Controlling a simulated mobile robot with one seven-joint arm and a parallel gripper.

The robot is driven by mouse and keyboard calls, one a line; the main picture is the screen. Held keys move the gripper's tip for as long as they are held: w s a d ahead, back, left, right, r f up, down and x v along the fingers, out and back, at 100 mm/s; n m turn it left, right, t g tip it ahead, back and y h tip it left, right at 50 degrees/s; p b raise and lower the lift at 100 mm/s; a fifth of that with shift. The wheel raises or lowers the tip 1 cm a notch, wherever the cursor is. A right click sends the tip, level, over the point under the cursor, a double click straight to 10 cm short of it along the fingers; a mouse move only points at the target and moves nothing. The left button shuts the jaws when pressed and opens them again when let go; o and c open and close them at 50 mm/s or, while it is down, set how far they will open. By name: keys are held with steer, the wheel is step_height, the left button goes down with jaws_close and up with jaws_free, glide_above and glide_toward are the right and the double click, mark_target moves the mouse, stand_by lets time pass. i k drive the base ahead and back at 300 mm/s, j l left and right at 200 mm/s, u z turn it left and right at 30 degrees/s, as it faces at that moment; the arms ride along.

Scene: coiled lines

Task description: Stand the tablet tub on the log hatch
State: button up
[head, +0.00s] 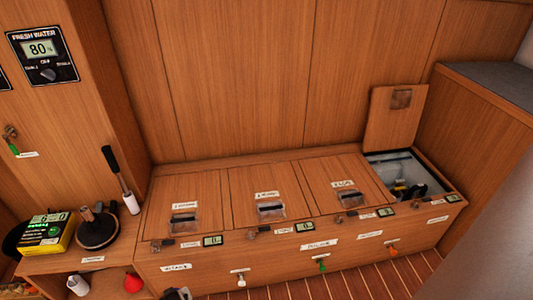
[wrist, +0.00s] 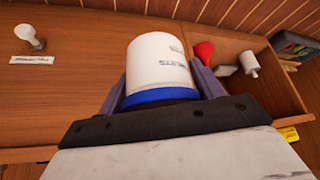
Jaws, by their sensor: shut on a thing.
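The tablet tub (wrist: 160,62) is white with a blue band at the end nearest my gripper, and some small print on its side. My gripper (wrist: 162,84) is shut on it, with a finger on each side. In the head view only a small dark and white part of what seems to be my gripper shows at the bottom edge. The bench top has three shut hatches: left (head: 184,192), middle (head: 264,183) and right (head: 335,176). Each has a label and a recessed pull. The labels are too small to read, so I cannot tell which is the log hatch.
A fourth hatch lid (head: 393,125) stands open over a bin (head: 405,172) with things inside. Left are a yellow meter (head: 45,232), a dark plunger-like thing (head: 97,228) and a black-handled tool (head: 120,178). A red thing (head: 133,283) and white roll (head: 77,286) sit lower left. The shut hatches look clear.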

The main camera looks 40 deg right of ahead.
mark_target(350, 170)
steer(key=k+l+z, duration=0.1)
steer(key=l+z, duration=1)
steer(key=l, duration=0.4)
steer(key=i+l+z, duration=0.1)
steer(key=l, duration=0.8)
